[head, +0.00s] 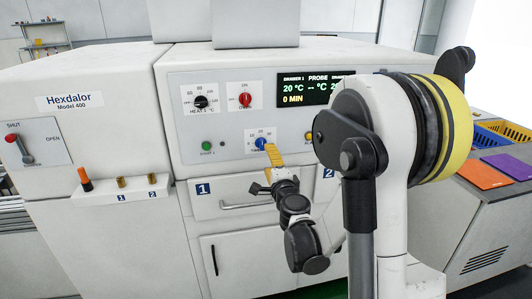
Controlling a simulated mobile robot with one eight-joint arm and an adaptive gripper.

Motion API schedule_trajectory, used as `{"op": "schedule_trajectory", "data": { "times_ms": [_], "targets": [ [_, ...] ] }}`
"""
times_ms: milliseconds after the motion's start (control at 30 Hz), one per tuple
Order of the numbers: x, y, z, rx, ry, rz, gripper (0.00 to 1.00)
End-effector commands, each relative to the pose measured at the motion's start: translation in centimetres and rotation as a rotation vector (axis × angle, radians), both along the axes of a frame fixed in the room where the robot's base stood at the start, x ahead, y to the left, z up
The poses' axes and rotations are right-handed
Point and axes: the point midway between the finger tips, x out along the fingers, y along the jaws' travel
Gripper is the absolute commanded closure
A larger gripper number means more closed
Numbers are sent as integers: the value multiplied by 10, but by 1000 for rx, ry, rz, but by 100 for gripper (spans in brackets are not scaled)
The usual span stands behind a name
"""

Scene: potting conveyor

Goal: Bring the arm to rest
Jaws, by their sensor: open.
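My arm reaches in from the right foreground and bends down, then forward to the front of a white machine (120,65) labelled Hexdalor Model 400. My gripper (268,148), with a yellow part at its end, is open and close to a blue timer knob (260,142) on the control panel. It overlaps the knob's lower right in the picture. I cannot tell if it touches the knob. My arm hides part of the panel's right side and the second drawer.
The panel has a black knob (201,102), a red knob (245,99) and a lit display (303,91). Below is drawer 1 (230,187) with a bar handle. At left are a red-tipped lever (13,138) and an orange-handled tool (84,178). Coloured bins (508,131) stand at right.

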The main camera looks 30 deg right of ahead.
Motion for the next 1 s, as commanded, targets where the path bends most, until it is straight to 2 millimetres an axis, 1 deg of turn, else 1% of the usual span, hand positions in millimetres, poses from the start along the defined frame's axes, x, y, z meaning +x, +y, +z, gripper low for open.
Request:
{"op": "schedule_trajectory", "data": {
  "times_ms": [33,100,200,767,867,967,1000],
  "targets": [
    [-7,2,0,0,0,0,41],
    [-15,4,0,0,0,0,41],
    [-21,6,0,0,0,0,41],
    [-22,8,1,-6,2,5,41],
    [-22,24,11,-57,19,49,41],
    [-26,62,29,-178,65,151,41],
    [-29,82,36,-244,93,207,41]
  ]
}}
